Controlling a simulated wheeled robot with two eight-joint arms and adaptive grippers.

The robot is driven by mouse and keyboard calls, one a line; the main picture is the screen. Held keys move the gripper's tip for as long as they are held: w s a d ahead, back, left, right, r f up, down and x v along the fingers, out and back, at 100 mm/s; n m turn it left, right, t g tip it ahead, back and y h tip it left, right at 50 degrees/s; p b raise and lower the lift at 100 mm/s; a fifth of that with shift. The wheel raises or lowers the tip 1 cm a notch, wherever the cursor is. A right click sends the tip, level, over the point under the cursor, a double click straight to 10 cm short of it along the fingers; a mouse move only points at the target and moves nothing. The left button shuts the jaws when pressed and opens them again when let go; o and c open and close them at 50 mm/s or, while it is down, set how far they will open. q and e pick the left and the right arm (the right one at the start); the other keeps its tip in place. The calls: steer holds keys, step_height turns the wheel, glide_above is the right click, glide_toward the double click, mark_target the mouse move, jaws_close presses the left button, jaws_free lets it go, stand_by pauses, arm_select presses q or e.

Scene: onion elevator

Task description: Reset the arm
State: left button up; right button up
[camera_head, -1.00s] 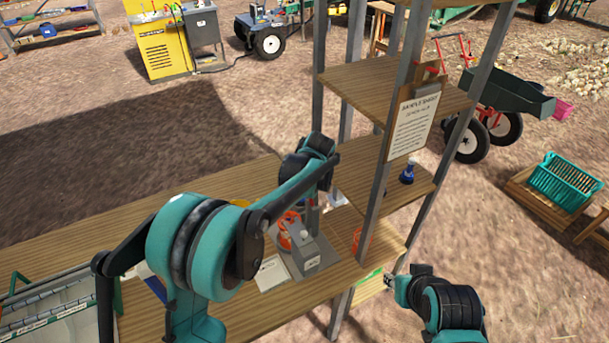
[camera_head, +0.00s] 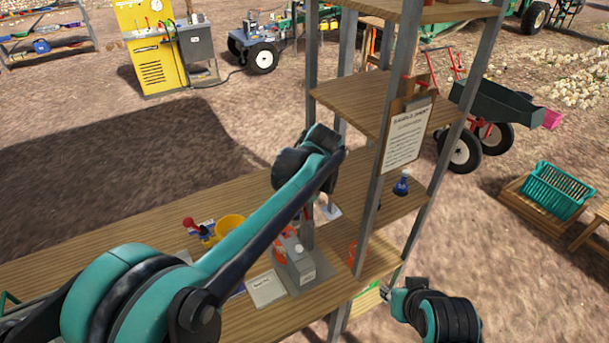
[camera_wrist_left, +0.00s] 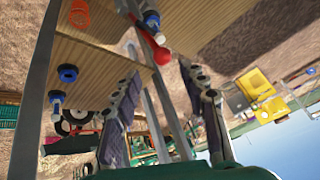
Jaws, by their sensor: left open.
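My left arm reaches from the lower left over the wooden bench (camera_head: 130,215) to the shelf tower, with its wrist bent by a metal post. In the head view the left gripper is mostly hidden behind its own wrist. In the left wrist view my left gripper (camera_wrist_left: 165,95) has its two fingers spread, with nothing held between them.
The shelf tower (camera_head: 362,105) stands close to the left wrist. A grey device (camera_head: 298,268), a card (camera_head: 266,289), a yellow bowl (camera_head: 230,226) and a red-knobbed device (camera_head: 195,230) are on the bench. A blue flask (camera_head: 401,187) stands on a shelf.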

arm_select(q)
steer(key=s+a+f+h+b, duration=0.1)
steer(key=s+a+f+b, duration=0.2)
steer(key=s+a, duration=0.35)
steer(key=s+a+f+b, duration=0.2)
steer(key=s+a+b, duration=0.15)
steer(key=s, duration=0.65)
steer(key=s+a+f+t+h+b, duration=0.1)
steer(key=s+a+f+b, duration=0.2)
steer(key=s+f, duration=0.7)
steer(key=s+b, duration=0.1)
steer(key=s, duration=0.2)
steer(key=shift+a+f+n, duration=0.3)
steer(key=shift+f, duration=0.1)
